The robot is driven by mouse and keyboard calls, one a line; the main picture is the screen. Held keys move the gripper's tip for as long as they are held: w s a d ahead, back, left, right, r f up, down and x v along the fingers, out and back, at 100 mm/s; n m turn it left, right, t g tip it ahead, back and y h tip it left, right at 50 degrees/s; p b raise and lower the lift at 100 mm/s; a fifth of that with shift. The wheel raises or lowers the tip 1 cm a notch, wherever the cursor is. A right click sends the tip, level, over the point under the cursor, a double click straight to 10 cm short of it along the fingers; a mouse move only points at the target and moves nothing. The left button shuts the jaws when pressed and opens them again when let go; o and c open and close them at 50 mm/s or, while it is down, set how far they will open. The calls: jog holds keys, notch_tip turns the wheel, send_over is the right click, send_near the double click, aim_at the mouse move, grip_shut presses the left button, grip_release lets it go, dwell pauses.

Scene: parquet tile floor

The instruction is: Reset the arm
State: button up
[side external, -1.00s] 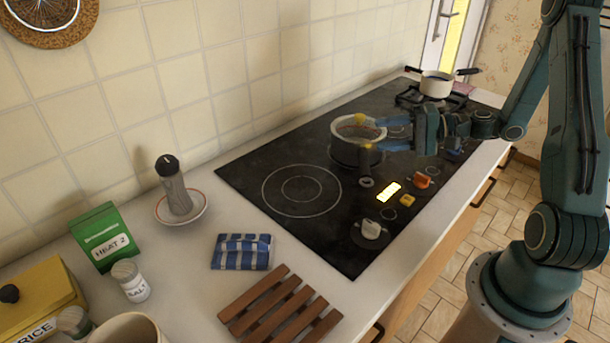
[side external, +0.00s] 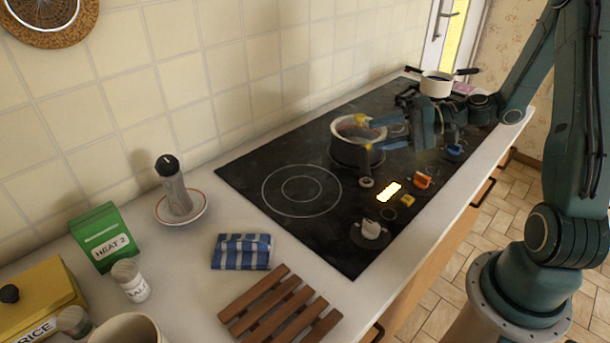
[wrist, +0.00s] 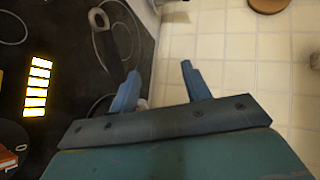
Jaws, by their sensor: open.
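My gripper (side external: 378,134) is open beside the metal pot (side external: 350,154) on the black cooktop (side external: 245,172). In the side view its blue fingers overlap the pot's right side; I cannot tell whether they touch it. My arm reaches in from the right over the cooktop.
A white pot (side external: 437,86) with dark handles stands at the back. Knobs and a lit display (side external: 388,191) line the cooktop's front. A blue checked cloth (side external: 241,251), wooden rack (side external: 280,307), shaker on a saucer (side external: 180,221) and green box (side external: 105,237) occupy the near counter.

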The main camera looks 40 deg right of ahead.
jog(key=s+a+r+n+g+h, duration=0.35)
jog(key=s+a+n+g, duration=0.3)
jog(key=a, duration=0.25)
jog(key=s+r+n+t+h, duration=0.1)
jog(key=s+r+t+h, duration=0.1)
jog(key=s+r+h, duration=0.4)
jog(key=shift+s+d+r+h, duration=0.3)
jog(key=shift+s+r, duration=0.65)
jog(key=shift+s, duration=1.85)
jog(key=shift+a+n, duration=0.1)
jog(key=shift+n, duration=0.15)
